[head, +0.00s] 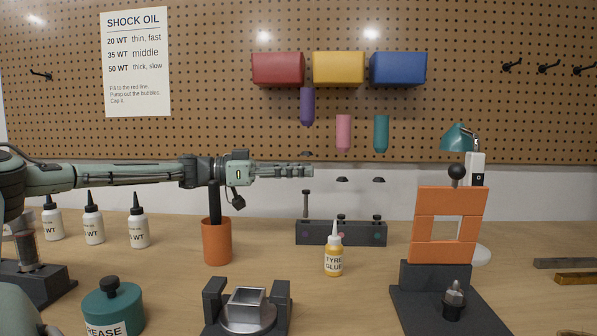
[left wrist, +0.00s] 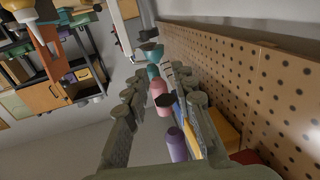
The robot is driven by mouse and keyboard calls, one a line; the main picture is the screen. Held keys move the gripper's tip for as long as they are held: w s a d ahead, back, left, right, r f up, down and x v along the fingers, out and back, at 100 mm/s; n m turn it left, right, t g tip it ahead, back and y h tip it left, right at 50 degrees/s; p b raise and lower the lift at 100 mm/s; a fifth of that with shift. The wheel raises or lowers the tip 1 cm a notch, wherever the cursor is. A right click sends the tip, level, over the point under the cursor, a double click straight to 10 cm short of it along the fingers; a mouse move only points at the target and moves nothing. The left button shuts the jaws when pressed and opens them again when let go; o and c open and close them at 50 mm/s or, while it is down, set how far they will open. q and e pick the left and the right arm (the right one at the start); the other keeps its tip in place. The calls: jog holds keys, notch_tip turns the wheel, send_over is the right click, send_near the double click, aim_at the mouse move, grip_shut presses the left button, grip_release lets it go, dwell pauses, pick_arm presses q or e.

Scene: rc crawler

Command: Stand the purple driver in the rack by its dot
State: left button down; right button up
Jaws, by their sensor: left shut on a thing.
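The purple driver (head: 307,106) is upright, handle up, above the left end of the dark rack (head: 324,238). Its handle sits higher than those of the pink driver (head: 343,131) and teal driver (head: 381,133), which stand in the rack. My left gripper (head: 304,170) reaches in from the left, level, shut on the purple driver below its handle. The driver's lower end meets the rack's top in the picture; I cannot tell whether it has entered a hole. The left wrist view shows the purple handle (left wrist: 177,146) between the fingers (left wrist: 160,118). My right gripper is not in view.
An orange cup (head: 217,243) stands under my left arm. A tyre glue bottle (head: 333,256) stands just before the rack. An orange frame (head: 450,250) on a dark stand is at right. Red, yellow and blue bins (head: 338,68) hang on the pegboard behind.

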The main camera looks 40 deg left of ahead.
pick_arm(q)
jog(key=shift+f+b, duration=0.6)
jog(key=shift+f, duration=1.7)
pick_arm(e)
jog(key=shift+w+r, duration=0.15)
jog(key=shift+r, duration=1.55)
pick_arm(q)
jog(key=c, duration=1.2)
grip_release()
jog(key=shift+o, duration=0.2)
jog(key=shift+a, duration=0.1)
jog(key=v, duration=0.7)
jog(key=shift+s, duration=0.25)
jog(key=shift+a, duration=0.1)
